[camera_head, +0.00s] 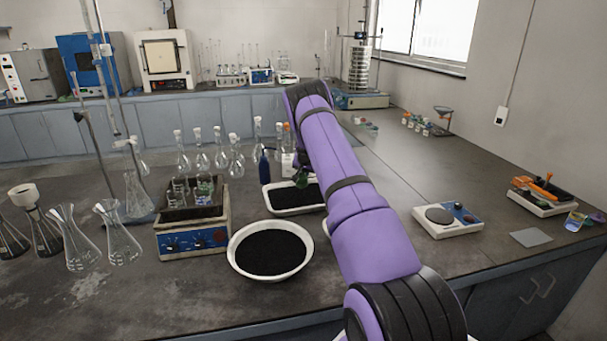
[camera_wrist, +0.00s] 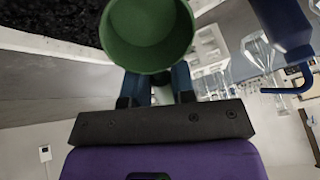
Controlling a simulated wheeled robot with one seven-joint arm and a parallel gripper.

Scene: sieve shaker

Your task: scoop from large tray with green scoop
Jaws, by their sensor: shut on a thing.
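The green scoop (camera_head: 301,178) is held over a white rectangular tray (camera_head: 291,212) of black granules on the bench. In the wrist view the scoop (camera_wrist: 147,38) shows its round green cup, with no granules visible in it. My gripper (camera_wrist: 156,88) is shut on the scoop behind the cup; the handle is mostly hidden. The tray's pale rim (camera_wrist: 52,43) and black granules are at the wrist view's upper left, beside the scoop. In the head view my arm hides the tray's right end. I cannot tell whether the scoop touches the granules.
A round white bowl (camera_head: 232,262) of black granules stands in front of the tray. A blue-fronted box device (camera_head: 193,241) with small glassware is to its left. Several flasks (camera_head: 200,158) and a dark blue bottle (camera_head: 263,167) stand behind.

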